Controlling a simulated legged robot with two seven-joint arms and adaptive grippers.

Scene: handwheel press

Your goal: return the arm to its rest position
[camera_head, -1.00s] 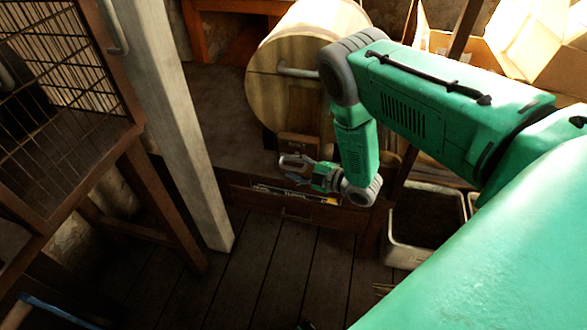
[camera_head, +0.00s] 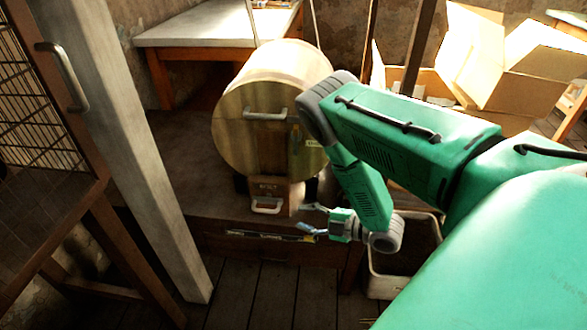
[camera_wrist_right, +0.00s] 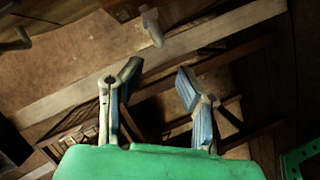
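My green right arm (camera_head: 385,130) comes in from the right in the head view and bends down at a grey elbow. My right gripper (camera_head: 309,219) is at its lower end, pointing left, just right of and below the white lower handle (camera_head: 267,207) of the wooden drum (camera_head: 262,90). Its fingers are apart, with nothing seen between them. In the right wrist view the right gripper (camera_wrist_right: 157,82) is spread open over wooden boards. My left gripper is out of view.
A grey post (camera_head: 125,160) and a mesh-fronted cabinet (camera_head: 45,130) stand at the left. Cardboard boxes (camera_head: 510,75) stand at the back right. A metal-rimmed bin (camera_head: 383,285) is below my forearm. Bare floor planks (camera_head: 265,295) show in front.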

